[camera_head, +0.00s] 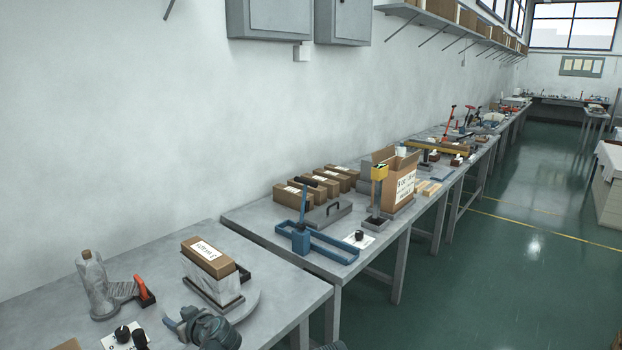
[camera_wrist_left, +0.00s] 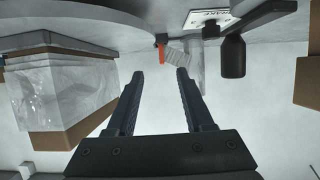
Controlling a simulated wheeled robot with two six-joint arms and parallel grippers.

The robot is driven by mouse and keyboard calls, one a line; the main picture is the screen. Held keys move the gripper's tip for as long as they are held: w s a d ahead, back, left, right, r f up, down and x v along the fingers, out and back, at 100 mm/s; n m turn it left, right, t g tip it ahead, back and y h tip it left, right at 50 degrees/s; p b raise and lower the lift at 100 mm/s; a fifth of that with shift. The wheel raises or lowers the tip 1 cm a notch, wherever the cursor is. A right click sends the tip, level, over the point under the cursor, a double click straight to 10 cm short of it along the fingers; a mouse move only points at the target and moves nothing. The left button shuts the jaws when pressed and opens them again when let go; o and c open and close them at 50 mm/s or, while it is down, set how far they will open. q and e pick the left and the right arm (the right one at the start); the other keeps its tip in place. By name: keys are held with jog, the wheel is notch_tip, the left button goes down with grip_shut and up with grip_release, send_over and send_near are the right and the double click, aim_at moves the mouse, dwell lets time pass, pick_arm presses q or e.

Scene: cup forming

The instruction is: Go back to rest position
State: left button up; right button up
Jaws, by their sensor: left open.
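My left gripper (camera_head: 174,322) is low in the head view, over the front part of the near table (camera_head: 277,290). In the left wrist view its two fingers (camera_wrist_left: 160,75) are spread apart with nothing between them. The labelled cardboard box (camera_head: 208,256), its lower part wrapped in clear plastic, stands on a dark tray behind and right of the gripper. The wrapped box also shows at the left of the wrist view (camera_wrist_left: 62,92), apart from the fingers. My right gripper is not in view.
A plastic-wrapped bottle (camera_head: 92,283) and an orange-handled tool (camera_head: 145,291) stand at the left. A white card with a black knob (camera_head: 122,334) lies near the front. The second table holds a blue press (camera_head: 301,240) and several boxes. The green floor (camera_head: 480,290) is clear.

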pick_arm(q)
jog(key=s+d+f+m+g+h+p, duration=0.1)
jog(key=s+d+m+g+h+p, duration=0.2)
jog(key=s+d, duration=0.3)
jog(key=s+d+f+m+g+h+p, duration=0.1)
jog(key=s+d+m+g+h+p, duration=0.2)
jog(key=d, duration=0.9)
jog(key=s+d+f+m+g+h+p, duration=0.1)
jog(key=s+d+m+g+h+p, duration=0.1)
jog(key=s+d+m, duration=0.5)
jog(key=s+d+h+p, duration=0.1)
jog(key=s+d+p, duration=0.1)
jog(key=s+d, duration=0.1)
jog(key=shift+s+m+g, duration=0.3)
jog(key=shift+m+g, duration=0.1)
